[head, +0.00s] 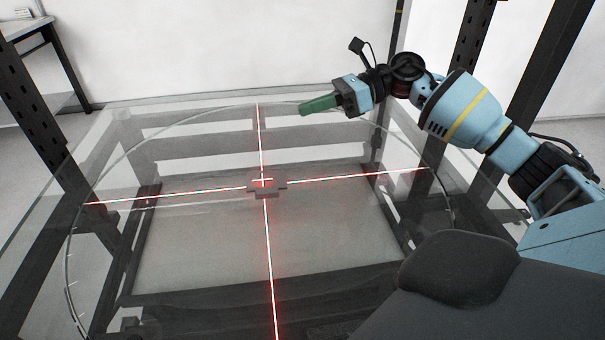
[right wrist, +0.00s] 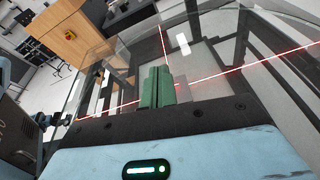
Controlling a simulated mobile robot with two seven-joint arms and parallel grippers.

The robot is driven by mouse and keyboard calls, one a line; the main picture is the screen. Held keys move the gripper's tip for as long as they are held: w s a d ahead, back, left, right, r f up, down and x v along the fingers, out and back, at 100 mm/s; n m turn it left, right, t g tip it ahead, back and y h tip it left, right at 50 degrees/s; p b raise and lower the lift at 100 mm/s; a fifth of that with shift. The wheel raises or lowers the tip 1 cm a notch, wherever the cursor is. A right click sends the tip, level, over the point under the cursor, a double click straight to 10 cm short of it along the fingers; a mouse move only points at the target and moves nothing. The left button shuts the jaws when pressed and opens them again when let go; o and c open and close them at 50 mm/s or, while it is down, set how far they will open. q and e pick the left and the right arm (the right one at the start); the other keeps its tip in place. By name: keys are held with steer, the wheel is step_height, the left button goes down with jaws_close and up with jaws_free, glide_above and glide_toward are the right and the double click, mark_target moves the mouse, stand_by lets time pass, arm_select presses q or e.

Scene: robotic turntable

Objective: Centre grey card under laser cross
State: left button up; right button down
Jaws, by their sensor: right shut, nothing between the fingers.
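Two red laser lines cross near the middle of the glass turntable (head: 170,225). At the crossing is a small dark grey patch (head: 266,188) with a short, bright cross on it, set slightly off the long lines. I cannot tell whether this is the grey card or the hub under the glass. My right gripper (head: 304,108) has green fingers, shut and empty, above the far part of the glass, right of the far laser line. In the right wrist view the shut fingers (right wrist: 158,74) hide the crossing. My left gripper is not in view.
Dark frame posts (head: 475,45) stand at the sides of the glass. A pale rectangle (right wrist: 183,44) shows near a laser line in the right wrist view; it may be a reflection. A wooden cabinet (right wrist: 68,33) stands beyond. The glass around the crossing looks clear.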

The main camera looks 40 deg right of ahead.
mark_target(282, 180)
steer(key=s+d+f+n+g+h, duration=0.1)
steer(key=d+f, duration=0.1)
steer(key=s+d+f+n+g+h, duration=0.1)
steer(key=s+d+f+h, duration=0.1)
steer(key=f, duration=0.1)
steer(key=s+d+f+g+h+b, duration=0.1)
steer(key=s+d+f, duration=0.1)
steer(key=shift+d+f+n+g+h, duration=0.25)
steer(key=shift+f+n+g+h, duration=0.05)
steer(key=shift+f+n, duration=0.1)
steer(key=p+x, duration=0.1)
steer(key=x, duration=0.8)
steer(key=shift+w+a+f, duration=0.1)
steer(key=shift+w+a, duration=0.05)
steer(key=shift+a, duration=0.1)
steer(key=a, duration=0.1)
steer(key=w+a+p, duration=0.1)
steer(key=shift+w+a+f, duration=0.15)
steer(key=shift+w+a, duration=0.15)
steer(key=shift+a, duration=0.1)
steer(key=shift+w+a+f, duration=0.1)
steer(key=shift+w+a, duration=0.1)
steer(key=shift+a, duration=0.25)
steer(key=shift+a, duration=0.1)
steer(key=shift+w+a, duration=0.5)
steer(key=shift+a, duration=0.3)
